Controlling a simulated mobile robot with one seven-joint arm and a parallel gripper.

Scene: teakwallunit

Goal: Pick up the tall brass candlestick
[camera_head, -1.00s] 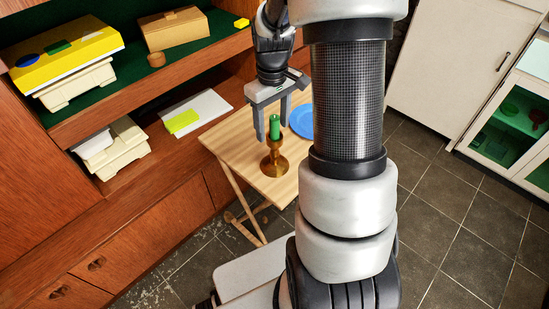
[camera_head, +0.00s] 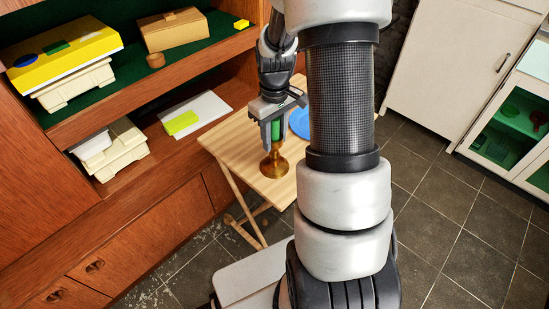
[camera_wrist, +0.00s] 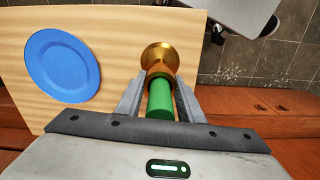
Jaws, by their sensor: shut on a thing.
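The brass candlestick (camera_head: 274,166) stands upright on a small light-wood folding table (camera_head: 234,139), with a green candle (camera_head: 276,131) in its top. My gripper (camera_head: 274,143) points down over it, with one finger on each side of the candle and the upper part of the candlestick. In the wrist view my gripper (camera_wrist: 160,103) is shut on the candlestick (camera_wrist: 160,59), near where the green candle (camera_wrist: 160,99) meets the brass. The candlestick's flared base is visible and looks to rest on the tabletop.
A blue plate (camera_head: 300,122) lies on the table close beside the candlestick, partly hidden by my arm. A wooden wall unit (camera_head: 150,221) with boxes on its shelves stands to the left. A white cabinet (camera_head: 447,66) stands at right. Tiled floor is clear at right.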

